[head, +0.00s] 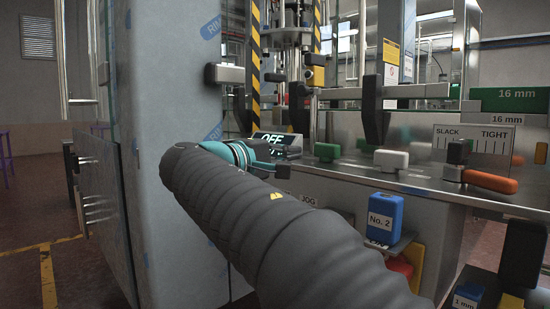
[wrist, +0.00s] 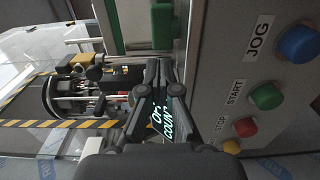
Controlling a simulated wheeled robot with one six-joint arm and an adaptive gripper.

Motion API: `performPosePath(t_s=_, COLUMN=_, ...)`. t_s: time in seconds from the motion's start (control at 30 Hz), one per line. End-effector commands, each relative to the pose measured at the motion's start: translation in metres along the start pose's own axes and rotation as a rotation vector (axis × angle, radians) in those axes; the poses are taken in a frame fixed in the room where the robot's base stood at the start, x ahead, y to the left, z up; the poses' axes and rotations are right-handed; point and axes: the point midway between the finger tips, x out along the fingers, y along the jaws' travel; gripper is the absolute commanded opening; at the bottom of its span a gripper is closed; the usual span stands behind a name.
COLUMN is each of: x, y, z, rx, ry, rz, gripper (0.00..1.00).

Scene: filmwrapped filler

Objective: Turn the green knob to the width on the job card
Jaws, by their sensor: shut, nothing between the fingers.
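A green knob (head: 327,152) sits on the machine's ledge, left of a white knob. A green block that looks like the same knob shows at the top of the wrist view (wrist: 163,22), beyond the fingertips. My gripper (head: 282,168) is shut and empty, in front of a small lit display (head: 275,141) and left of the green knob, apart from it. In the wrist view its fingertips (wrist: 158,68) meet. I cannot pick out a job card for certain; a green block at the right reads 16 mm (head: 508,99), with a 16 mm label (head: 507,119) below.
A white knob (head: 391,160) and an orange knob (head: 490,181) under a SLACK–TIGHT scale (head: 473,139) stand further right. Blue JOG (wrist: 298,44), green START (wrist: 265,96) and red STOP (wrist: 245,127) buttons are close beside my gripper. A blue No. 2 block (head: 384,215) sits lower down.

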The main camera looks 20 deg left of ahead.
Motion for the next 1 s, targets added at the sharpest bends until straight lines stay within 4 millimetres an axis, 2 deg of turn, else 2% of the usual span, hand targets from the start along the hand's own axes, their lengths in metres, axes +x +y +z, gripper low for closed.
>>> performPosePath(t_s=0.03, x=0.011, y=0.000, z=0.001, rx=0.000, ry=-0.003, rz=0.000, gripper=0.00)
performPosePath(t_s=0.2, x=0.040, y=-0.001, z=0.001, rx=0.000, ry=-0.003, rz=0.000, gripper=0.00)
performPosePath(t_s=0.4, x=0.060, y=0.000, z=0.000, rx=0.001, ry=0.000, rz=0.000, gripper=0.00)
performPosePath(t_s=1.0, x=0.071, y=0.001, z=0.002, rx=0.000, ry=-0.016, rz=0.000, gripper=0.00)
